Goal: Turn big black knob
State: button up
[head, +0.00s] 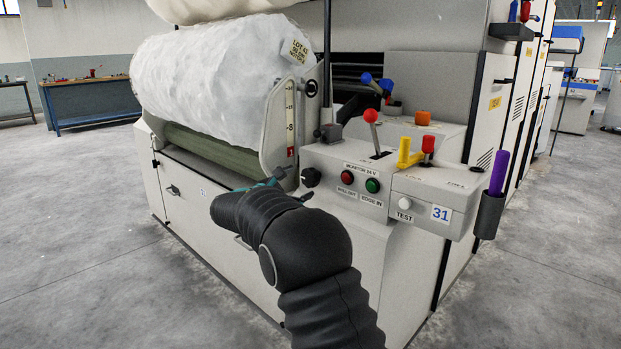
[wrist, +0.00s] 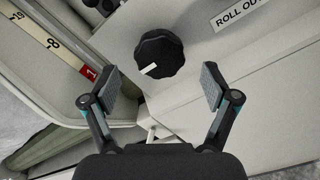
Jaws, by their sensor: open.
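The big black knob (head: 311,177) sits on the grey-white front panel of the machine, left of the red and green buttons. In the wrist view the knob (wrist: 159,52) is lobed, with a white mark at its lower left. My gripper (head: 290,184) is close to the knob in the head view, partly hidden by my own black arm. In the wrist view my gripper (wrist: 161,84) is open and empty. Its fingers are spread wide, and the knob lies ahead, between and just beyond the fingertips, apart from both pads.
A red button (head: 347,177) and a green button (head: 372,185) are right of the knob. A red-topped lever (head: 371,116) stands above them. A large white fibre roll (head: 215,80) lies at the left. A scale (wrist: 55,44) runs left of the knob.

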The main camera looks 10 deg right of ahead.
aim_at(307, 180)
jog(key=shift+x, duration=2.6)
jog(key=c, duration=1.2)
